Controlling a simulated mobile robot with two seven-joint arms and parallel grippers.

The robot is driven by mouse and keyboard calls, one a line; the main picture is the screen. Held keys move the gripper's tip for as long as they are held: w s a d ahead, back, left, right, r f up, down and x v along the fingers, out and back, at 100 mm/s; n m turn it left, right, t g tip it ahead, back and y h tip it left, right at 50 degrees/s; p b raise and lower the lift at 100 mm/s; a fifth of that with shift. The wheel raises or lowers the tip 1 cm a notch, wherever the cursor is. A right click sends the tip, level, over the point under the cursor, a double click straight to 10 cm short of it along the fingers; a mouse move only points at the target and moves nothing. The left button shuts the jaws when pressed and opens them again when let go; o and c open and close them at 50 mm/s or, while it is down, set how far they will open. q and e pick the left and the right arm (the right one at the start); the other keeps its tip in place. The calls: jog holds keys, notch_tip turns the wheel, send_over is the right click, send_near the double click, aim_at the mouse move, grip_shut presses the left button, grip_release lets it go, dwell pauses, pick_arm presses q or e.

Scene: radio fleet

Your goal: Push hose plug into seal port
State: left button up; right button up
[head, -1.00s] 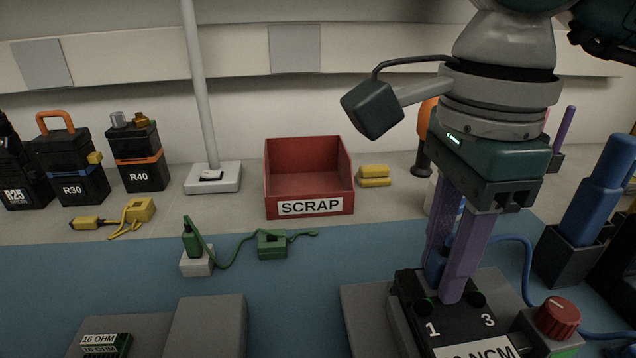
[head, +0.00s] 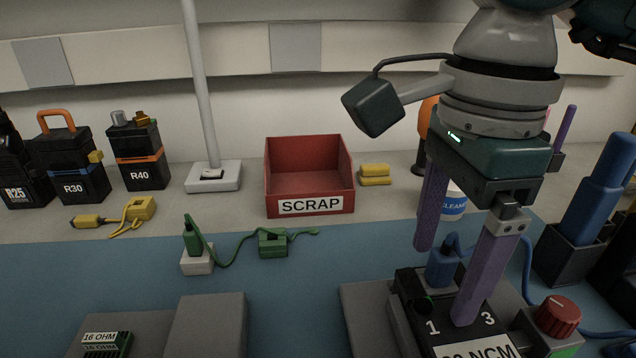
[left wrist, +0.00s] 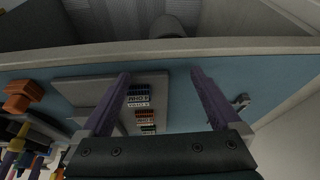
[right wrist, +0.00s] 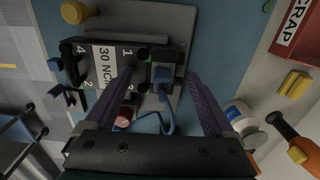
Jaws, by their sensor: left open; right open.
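The blue hose plug (head: 441,268) stands upright at the far edge of the black numbered block (head: 412,290), its blue hose running off to the right. It also shows in the right wrist view (right wrist: 163,76), beside the block marked 30 NCM (right wrist: 105,55). My right gripper (head: 445,284) is open, its purple fingers on either side of the plug with gaps. I cannot tell how deep the plug sits; the port under it is hidden. My left gripper (left wrist: 160,78) is open and empty over the table's edge side, seen only in the left wrist view.
A red knob (head: 558,314) stands right of the block. A cleaner tub (head: 453,203) is behind the right gripper. A green plug with cord (head: 192,238) and a red SCRAP bin (head: 310,206) stand further left. Blue mat (head: 300,285) is bare in the middle.

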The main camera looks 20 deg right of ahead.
aim_at(445, 250)
pick_arm(q)
jog(key=shift+a+r+p, duration=0.1)
jog(key=shift+r+p, duration=0.05)
jog(key=shift+p, duration=0.9)
pick_arm(e)
jog(key=shift+w+d+r, duration=0.1)
jog(key=shift+r, duration=0.65)
jog(key=shift+w+d+r, duration=0.1)
jog(key=shift+r, duration=0.6)
pick_arm(q)
jog(key=shift+w+a+r+p, duration=0.1)
jog(key=shift+a+r+p, duration=0.05)
jog(key=shift+r+p, duration=0.2)
pick_arm(e)
jog(key=shift+r, duration=0.5)
pick_arm(q)
jog(key=shift+r+p, duration=0.4)
jog(key=shift+p, duration=0.05)
pick_arm(e)
jog(key=shift+r, duration=0.65)
jog(key=shift+a, duration=0.1)
